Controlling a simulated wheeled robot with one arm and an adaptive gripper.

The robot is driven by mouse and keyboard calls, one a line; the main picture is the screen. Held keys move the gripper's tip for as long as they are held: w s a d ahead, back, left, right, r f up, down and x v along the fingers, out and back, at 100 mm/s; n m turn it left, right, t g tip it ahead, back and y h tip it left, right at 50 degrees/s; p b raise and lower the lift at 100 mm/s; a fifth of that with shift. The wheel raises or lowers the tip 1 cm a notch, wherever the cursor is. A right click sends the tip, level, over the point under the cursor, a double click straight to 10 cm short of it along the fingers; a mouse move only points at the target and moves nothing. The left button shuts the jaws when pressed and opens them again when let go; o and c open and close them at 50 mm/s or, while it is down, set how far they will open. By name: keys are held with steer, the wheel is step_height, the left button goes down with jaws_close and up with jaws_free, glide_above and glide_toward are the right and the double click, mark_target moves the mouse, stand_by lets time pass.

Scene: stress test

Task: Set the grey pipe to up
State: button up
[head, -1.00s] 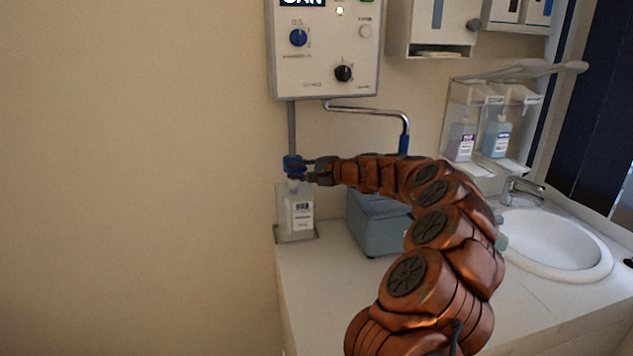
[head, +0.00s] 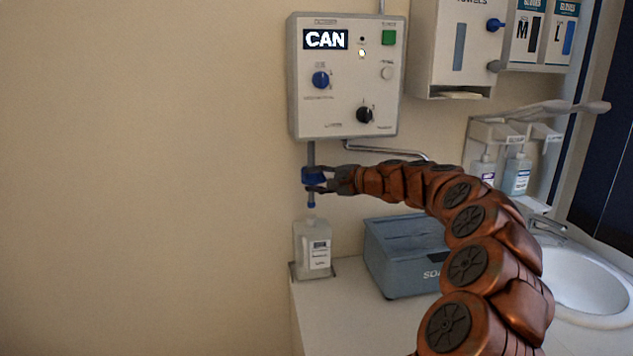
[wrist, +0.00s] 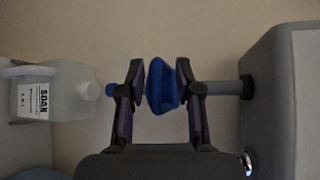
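The grey pipe (head: 311,154) hangs upright from the underside of the wall box at centre. It carries a blue grip (head: 314,177) and ends in a small blue tip (head: 311,204), just above the bottle and apart from it. In the wrist view the grey pipe (wrist: 222,87) lies sideways, with the box to the right and the bottle to the left. My gripper (head: 325,179) reaches in from the right. In the wrist view its fingers (wrist: 160,75) are closed in around the blue grip (wrist: 161,87), one on each side; contact at the left finger is hard to make out.
The white wall box (head: 345,110) reads "CAN" and has knobs. A labelled bottle (head: 313,250) stands below the pipe. A blue-grey box (head: 400,258) stands on the counter under my arm. Dispensers and a sink (head: 585,285) are at right. The wall at left is bare.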

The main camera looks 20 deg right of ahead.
steer(key=v, duration=1.2)
stand_by(0.6)
steer(key=s+a+f+n+g+y, duration=0.1)
steer(key=s+a+f+n+g, duration=0.3)
steer(key=a, duration=0.7)
steer(key=s+a+r+n+g, duration=0.1)
steer(key=s+a+n+g, duration=0.3)
steer(key=a, duration=0.7)
steer(key=s+a+f+n+g+h, duration=0.1)
steer(key=s+a+f, duration=0.3)
steer(key=s, duration=0.3)
steer(key=s+a+f+n+g+h, duration=0.1)
steer(key=s+a+f+g+h, duration=0.15)
steer(key=s, duration=0.35)
steer(key=s+d+f+n+g+h, duration=0.1)
steer(key=s+d+f+h, duration=0.1)
steer(key=s+f, duration=0.2)
steer(key=s+d+f+n+g+h, duration=0.1)
steer(key=s+f, duration=0.3)
steer(key=s, duration=0.7)
steer(key=s+d+f+n+g+h, duration=0.1)
steer(key=s+d+f+h, duration=0.2)
steer(key=s, duration=0.4)
steer(key=shift+s+d+f, duration=0.35)
steer(key=shift+d+f, duration=0.15)
steer(key=shift+f, duration=0.4)
